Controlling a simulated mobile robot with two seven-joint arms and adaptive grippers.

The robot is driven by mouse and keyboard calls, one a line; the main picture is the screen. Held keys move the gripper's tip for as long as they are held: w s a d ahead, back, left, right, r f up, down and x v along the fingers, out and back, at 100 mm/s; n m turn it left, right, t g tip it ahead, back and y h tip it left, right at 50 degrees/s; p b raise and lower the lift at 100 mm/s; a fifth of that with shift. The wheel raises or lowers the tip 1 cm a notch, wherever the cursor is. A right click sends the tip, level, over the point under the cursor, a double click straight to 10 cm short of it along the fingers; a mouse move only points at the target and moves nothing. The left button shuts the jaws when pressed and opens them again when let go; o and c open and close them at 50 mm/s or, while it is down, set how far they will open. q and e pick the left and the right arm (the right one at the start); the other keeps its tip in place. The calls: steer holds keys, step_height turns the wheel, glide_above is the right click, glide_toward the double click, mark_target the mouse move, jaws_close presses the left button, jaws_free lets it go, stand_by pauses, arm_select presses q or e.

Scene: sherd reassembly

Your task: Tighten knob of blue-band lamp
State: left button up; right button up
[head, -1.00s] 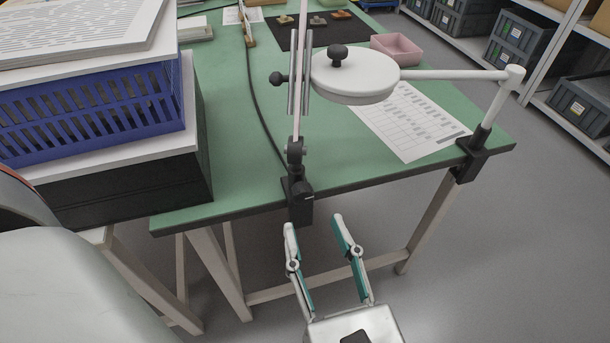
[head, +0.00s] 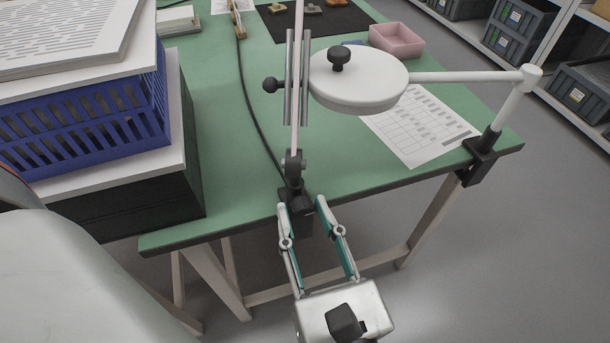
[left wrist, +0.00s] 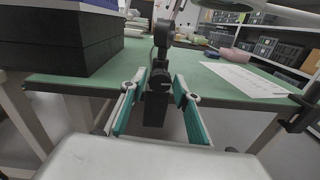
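A lamp post with a black joint (head: 292,165) stands at the front edge of the green table, held by a black clamp (head: 304,222) with a dark knob at its front. The clamp also shows in the left wrist view (left wrist: 155,108). I cannot make out a blue band on the post. My left gripper (head: 300,205) is open, its two fingers on either side of the clamp; in the left wrist view (left wrist: 160,80) the clamp and knob sit between the fingertips. I cannot tell if they touch. My right gripper is not in view.
A round white lamp head (head: 358,80) with a black knob hangs over the table (head: 225,130); its arm reaches a second black clamp (head: 478,160) at the right corner. A blue crate (head: 90,125) is stacked at left. A printed sheet (head: 425,125) and pink tray (head: 397,41) lie behind.

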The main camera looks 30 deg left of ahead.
arm_select(q)
steer(key=c, duration=0.6)
steer(key=shift+m, duration=0.6)
steer(key=o, duration=1.1)
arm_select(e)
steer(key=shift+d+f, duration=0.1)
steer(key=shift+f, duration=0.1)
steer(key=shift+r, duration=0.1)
